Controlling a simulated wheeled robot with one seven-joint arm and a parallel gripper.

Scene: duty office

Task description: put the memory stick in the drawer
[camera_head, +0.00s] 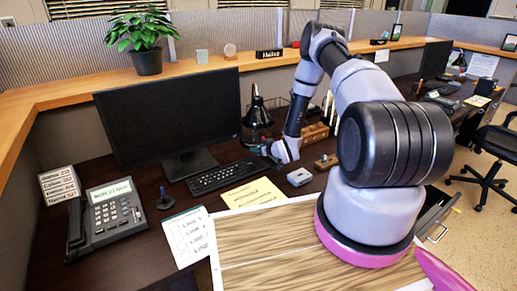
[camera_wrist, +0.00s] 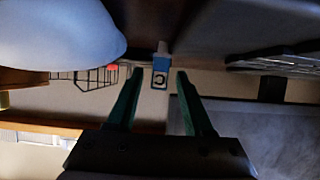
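My gripper (camera_head: 270,153) is low over the dark desk, in front of the monitor and beside the keyboard's right end. In the wrist view its two dark green fingers (camera_wrist: 156,76) are apart. A small blue piece with a pale end (camera_wrist: 160,75), which looks like the memory stick, shows between the fingertips with space on both sides. I cannot tell its distance from them. I cannot make out the stick in the head view. A drawer (camera_head: 440,215) with a metal handle stands out at the lower right, partly hidden by my arm; its inside is mostly hidden.
The monitor (camera_head: 170,118) and keyboard (camera_head: 220,177) stand left of my gripper. A small grey box (camera_head: 299,177), a yellow paper (camera_head: 252,193) and a black lamp (camera_head: 257,112) are close by. A phone (camera_head: 104,218) is at the left. A chair (camera_head: 490,150) stands at the right.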

